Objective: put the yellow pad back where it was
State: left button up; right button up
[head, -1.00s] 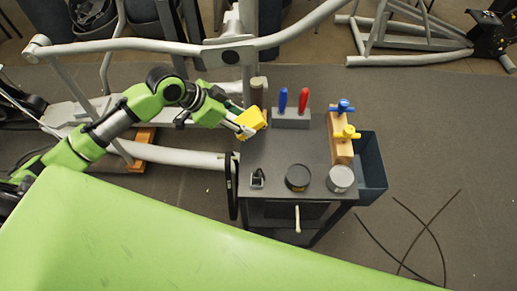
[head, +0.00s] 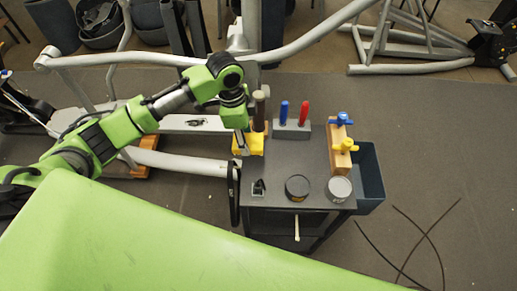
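The yellow pad (head: 255,145) is at the back left corner of the dark cart top (head: 270,165), in front of a brown upright cylinder (head: 259,108). My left gripper (head: 242,142) points down at the pad from above, its fingers against the pad's left part. It appears shut on the pad, though the arm and fingers hide part of it. I cannot tell whether the pad's underside touches the cart top. My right gripper is not in view.
A grey holder (head: 291,130) with blue and red handles stands right of the pad. The cart's middle is clear.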

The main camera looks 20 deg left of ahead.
aim_at(256, 147)
pick_arm(q)
jog(key=d+f, duration=0.2)
jog(key=f, duration=0.1)
jog(key=w+d+f, duration=0.1)
jog(key=shift+f+p, duration=0.2)
jog(key=shift+p, duration=0.15)
jog(key=shift+w+d+f, duration=0.1)
jog(key=shift+d+f, duration=0.1)
jog(key=shift+f, duration=1.65)
jog(key=o, duration=1)
